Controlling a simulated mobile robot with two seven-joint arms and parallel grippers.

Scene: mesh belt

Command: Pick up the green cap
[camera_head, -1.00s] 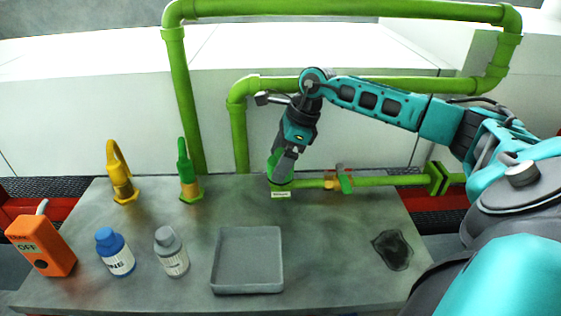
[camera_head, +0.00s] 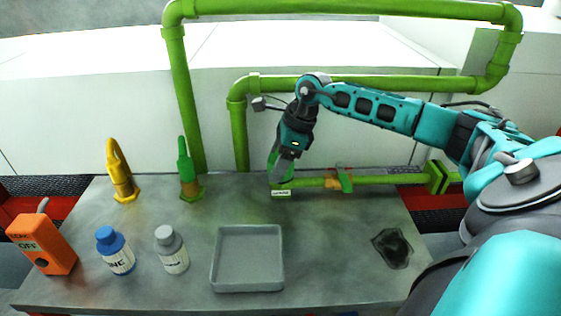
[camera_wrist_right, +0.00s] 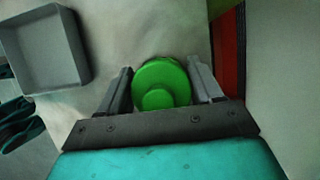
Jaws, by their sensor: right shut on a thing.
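The green cap (camera_wrist_right: 162,82) is round, with a smaller raised disc on its face, and fills the space between the two fingers in the right wrist view. My right gripper (camera_wrist_right: 163,88) is shut on it, one grey finger on each side. In the head view my right gripper (camera_head: 281,173) points down at the left end of the green pipe on the table, and green of the cap (camera_head: 273,164) shows beside the fingers. The fingers partly hide the cap there, and I cannot tell whether it is apart from the pipe. My left gripper is not in view.
A grey tray (camera_head: 248,291), a white-grey bottle (camera_head: 172,252), a blue-capped bottle (camera_head: 116,253) and an orange box (camera_head: 43,244) stand along the front. Yellow (camera_head: 120,175) and green (camera_head: 188,172) hooked fittings stand at back left. A dark patch (camera_head: 392,248) lies at right.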

